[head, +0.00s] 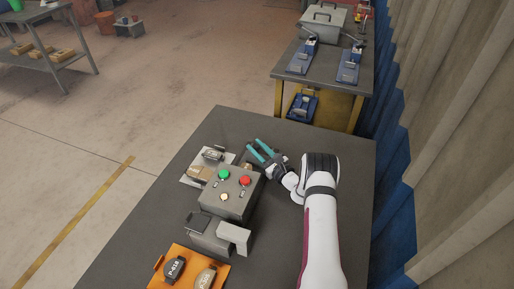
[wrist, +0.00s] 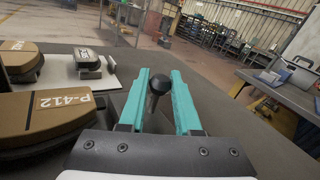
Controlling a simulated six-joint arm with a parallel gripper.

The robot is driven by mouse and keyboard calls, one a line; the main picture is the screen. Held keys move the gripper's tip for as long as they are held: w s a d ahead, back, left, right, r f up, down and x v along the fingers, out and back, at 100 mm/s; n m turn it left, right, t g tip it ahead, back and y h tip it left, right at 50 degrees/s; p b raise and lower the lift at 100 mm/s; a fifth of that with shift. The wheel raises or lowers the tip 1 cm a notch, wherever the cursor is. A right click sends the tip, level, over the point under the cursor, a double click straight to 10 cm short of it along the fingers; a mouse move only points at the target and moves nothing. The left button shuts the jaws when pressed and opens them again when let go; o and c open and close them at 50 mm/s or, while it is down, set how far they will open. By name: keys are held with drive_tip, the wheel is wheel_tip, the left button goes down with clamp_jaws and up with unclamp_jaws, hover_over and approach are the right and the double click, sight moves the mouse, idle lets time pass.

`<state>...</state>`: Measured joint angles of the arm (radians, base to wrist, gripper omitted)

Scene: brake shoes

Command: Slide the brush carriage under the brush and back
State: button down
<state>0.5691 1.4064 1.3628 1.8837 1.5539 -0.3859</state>
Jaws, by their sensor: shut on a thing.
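My gripper (head: 262,151) has teal fingers and is at the far right side of the grey button box (head: 222,207). In the wrist view, my gripper (wrist: 160,100) is shut on a black ball-topped handle (wrist: 159,84) on a short stem, which stands between the fingers. I take this handle to be the brush carriage's, but the carriage body and the brush cannot be made out. A brown brake shoe marked P-412 (wrist: 55,112) lies close to the left of the fingers, with another brown shoe (wrist: 20,60) behind it.
The button box has green, red and pale buttons. A white plate (head: 190,181) holds a dark shoe (head: 212,154) beyond it. An orange tray (head: 185,256) with labelled shoes is at the near edge. The dark tabletop (head: 330,150) is clear around my arm's far side.

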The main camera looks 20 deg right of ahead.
drive_tip(key=w+d, duration=0.3)
drive_tip(key=shift+w+d, duration=0.2)
drive_tip(key=shift+d, duration=0.05)
drive_tip(key=c, duration=0.6)
unclamp_jaws()
drive_tip(key=s+d, duration=0.1)
drive_tip(key=s, duration=0.4)
drive_tip(key=s+d, duration=0.1)
drive_tip(key=s, duration=0.4)
drive_tip(key=s+d, duration=0.1)
drive_tip(key=s, duration=0.4)
drive_tip(key=shift+s, duration=0.3)
